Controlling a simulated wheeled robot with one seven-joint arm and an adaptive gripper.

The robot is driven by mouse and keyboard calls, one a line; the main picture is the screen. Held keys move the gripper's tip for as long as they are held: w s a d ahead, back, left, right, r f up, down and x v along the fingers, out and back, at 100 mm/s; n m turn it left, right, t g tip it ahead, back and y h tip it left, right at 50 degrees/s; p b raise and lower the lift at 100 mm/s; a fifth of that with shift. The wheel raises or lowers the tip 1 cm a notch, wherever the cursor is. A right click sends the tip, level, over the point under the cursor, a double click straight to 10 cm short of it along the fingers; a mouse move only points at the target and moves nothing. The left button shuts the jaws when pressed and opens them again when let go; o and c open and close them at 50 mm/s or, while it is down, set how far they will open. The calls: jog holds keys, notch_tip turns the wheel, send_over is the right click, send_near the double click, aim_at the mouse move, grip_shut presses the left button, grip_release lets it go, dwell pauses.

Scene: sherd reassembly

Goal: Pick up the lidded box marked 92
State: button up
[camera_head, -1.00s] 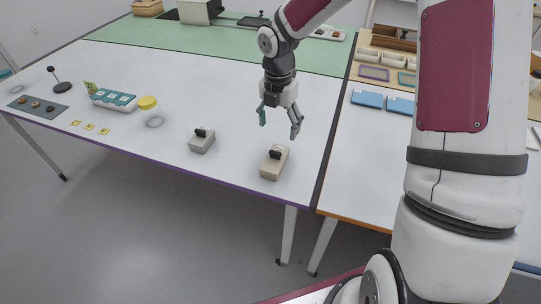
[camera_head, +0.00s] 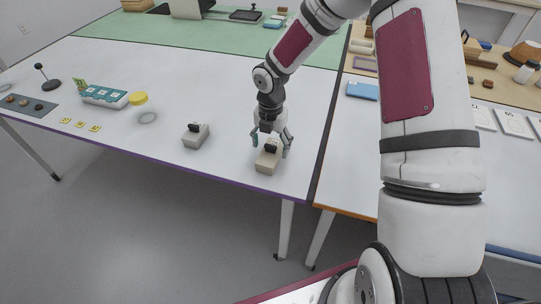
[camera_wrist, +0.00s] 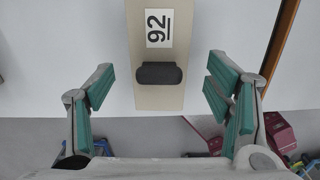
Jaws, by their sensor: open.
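The lidded box marked 92 (camera_wrist: 151,90) is beige with a black knob on its lid. Its white label reading 92 (camera_wrist: 158,28) shows in the wrist view. In the head view the box (camera_head: 266,165) sits near the front right corner of the white table. My gripper (camera_head: 270,141) is open, low over the box. In the wrist view my gripper (camera_wrist: 160,95) has its green-padded fingers apart, one on each side of the black knob, with gaps between them and the box. I cannot tell the exact height of the fingertips.
A second, similar box (camera_head: 196,135) with a black knob stands to the left. A yellow-lidded jar (camera_head: 138,98), a teal tray (camera_head: 104,96) and yellow tags (camera_head: 80,124) lie farther left. The white table (camera_head: 180,85) is clear behind the boxes; its purple front edge is near.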

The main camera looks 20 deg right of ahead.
aim_at(270, 152)
notch_tip(270, 152, down, 4)
jog(key=shift+f, duration=0.15)
jog(key=c, duration=1.4)
jog(key=shift+o, duration=0.2)
